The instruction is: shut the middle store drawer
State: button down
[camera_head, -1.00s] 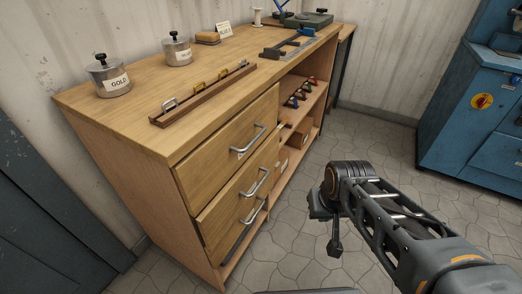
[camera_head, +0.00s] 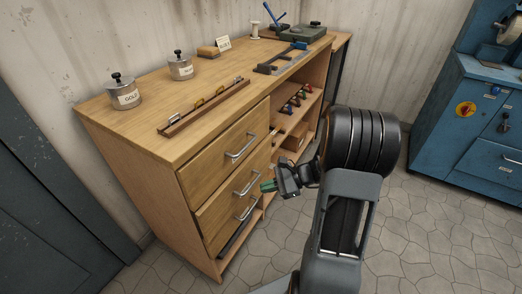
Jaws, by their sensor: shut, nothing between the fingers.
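The wooden cabinet (camera_head: 150,190) has a stack of drawers on its front left. The middle drawer (camera_head: 217,212) has a silver bar handle (camera_head: 247,183), below the top drawer (camera_head: 215,163) and its handle. I cannot tell clearly how far the middle drawer stands out from the cabinet. My gripper (camera_head: 267,186), with green fingertips, is shut and empty. It points left, just right of the middle drawer's handle in the picture; I cannot tell whether it touches.
On the cabinet top stand two labelled metal pots (camera_head: 124,92) and a wooden rack (camera_head: 203,108). Open shelves (camera_head: 297,108) with small coloured tools lie right of the drawers. A blue machine cabinet (camera_head: 460,125) stands at the right. Tiled floor in front is clear.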

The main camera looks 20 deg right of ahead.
jog(key=w+d+f+m+t+h+p, duration=0.1)
jog(key=w+d+m+t+h+p, duration=0.15)
jog(key=d+m+t, duration=0.85)
jog(key=g+b, duration=0.1)
jog(key=b, duration=0.1)
send_near(256, 155)
jog(key=shift+y, duration=0.25)
jog(key=x, duration=0.7)
jog(key=shift+w+f, duration=0.15)
jog(key=shift+w, duration=0.2)
